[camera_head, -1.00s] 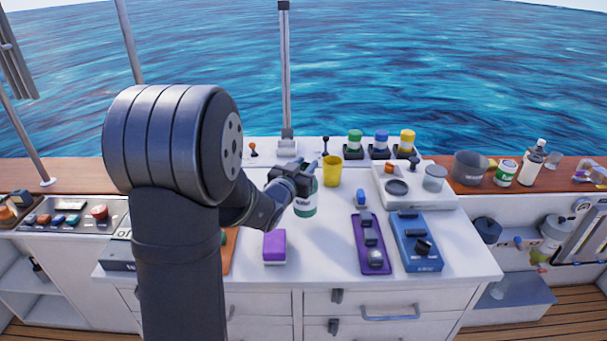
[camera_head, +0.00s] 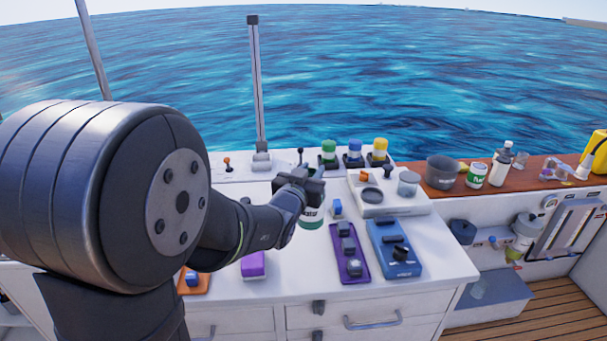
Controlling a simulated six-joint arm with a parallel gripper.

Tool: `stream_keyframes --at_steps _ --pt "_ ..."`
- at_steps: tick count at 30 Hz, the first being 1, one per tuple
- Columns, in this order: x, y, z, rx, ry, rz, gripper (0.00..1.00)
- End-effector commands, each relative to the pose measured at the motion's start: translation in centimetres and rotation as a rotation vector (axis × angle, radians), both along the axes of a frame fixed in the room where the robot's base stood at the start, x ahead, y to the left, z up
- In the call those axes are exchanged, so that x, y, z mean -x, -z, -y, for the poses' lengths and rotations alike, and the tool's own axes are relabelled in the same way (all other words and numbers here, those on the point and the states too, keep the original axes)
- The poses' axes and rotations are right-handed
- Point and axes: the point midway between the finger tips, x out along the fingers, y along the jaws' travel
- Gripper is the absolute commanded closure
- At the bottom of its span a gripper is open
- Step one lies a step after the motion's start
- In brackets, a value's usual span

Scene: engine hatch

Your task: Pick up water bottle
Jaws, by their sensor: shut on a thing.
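My gripper (camera_head: 313,183) is shut on a green-and-white labelled bottle (camera_head: 311,216) over the middle of the white counter. Only the bottle's lower part with its label shows below the jaws. The upper part is hidden by the gripper. I cannot read the whole label or tell whether the base touches the counter.
A purple holder (camera_head: 347,252) and a blue device (camera_head: 394,247) lie just right of the held bottle. A white scale-like device (camera_head: 388,200) is at the back right. A purple block (camera_head: 253,265) lies in front on the left.

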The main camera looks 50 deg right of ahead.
Motion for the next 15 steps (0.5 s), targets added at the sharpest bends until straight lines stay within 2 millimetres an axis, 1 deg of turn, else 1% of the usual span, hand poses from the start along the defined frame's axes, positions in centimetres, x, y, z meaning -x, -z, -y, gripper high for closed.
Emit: stream_keyframes --at_steps 6,15 --pt "0.91 -0.61 0.06 0.002 0.001 0.001 1.00" --pt "1.27 -0.83 0.07 0.002 0.001 0.001 1.00"
